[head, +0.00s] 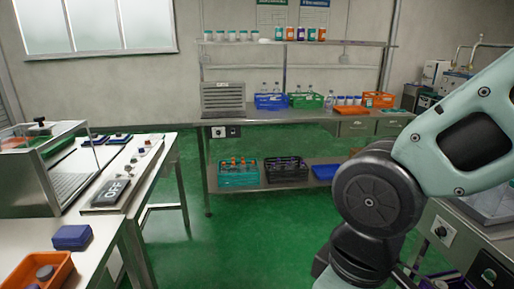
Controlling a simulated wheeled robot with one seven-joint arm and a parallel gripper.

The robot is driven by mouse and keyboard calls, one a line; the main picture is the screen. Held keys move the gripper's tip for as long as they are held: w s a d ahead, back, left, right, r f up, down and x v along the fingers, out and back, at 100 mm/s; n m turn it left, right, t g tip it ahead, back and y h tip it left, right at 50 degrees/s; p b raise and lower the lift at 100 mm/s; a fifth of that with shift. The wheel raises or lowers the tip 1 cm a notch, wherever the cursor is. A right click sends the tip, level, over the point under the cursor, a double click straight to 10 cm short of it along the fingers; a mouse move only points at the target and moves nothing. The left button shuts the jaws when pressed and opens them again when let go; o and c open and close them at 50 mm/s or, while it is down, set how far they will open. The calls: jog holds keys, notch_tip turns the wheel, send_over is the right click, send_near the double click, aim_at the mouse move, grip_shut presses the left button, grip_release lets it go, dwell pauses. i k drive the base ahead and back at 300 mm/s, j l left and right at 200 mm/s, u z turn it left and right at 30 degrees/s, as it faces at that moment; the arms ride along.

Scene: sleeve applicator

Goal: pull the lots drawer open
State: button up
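Two grey-green drawer fronts hang under the right end of the back bench: a left drawer (356,128) and a right drawer (391,127). Both look shut. Their labels are too small to read, so I cannot tell which, if either, is the lots drawer. My arm fills the right side of the head view, close to the camera. My gripper is outside the view, so its state and what it may hold are hidden.
The back bench (290,116) carries a blue crate (271,102), a green crate (307,101) and an orange crate (379,100). A side table (160,180) stands at left. Open green floor (240,245) lies between. A metal counter with a control panel (441,232) stands at right.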

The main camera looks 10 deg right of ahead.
aim_at(347, 122)
jog(key=i+l, duration=0.15)
jog(key=i, duration=1.85)
jog(key=i+z, duration=0.25)
jog(key=i, duration=0.35)
jog(key=i+z, duration=0.3)
jog(key=i, duration=0.3)
jog(key=i+j+z, duration=0.25)
jog(key=i, duration=0.35)
jog(key=i+z, duration=0.25)
jog(key=i, duration=0.25)
jog(key=i+z, duration=0.25)
jog(key=i, duration=0.25)
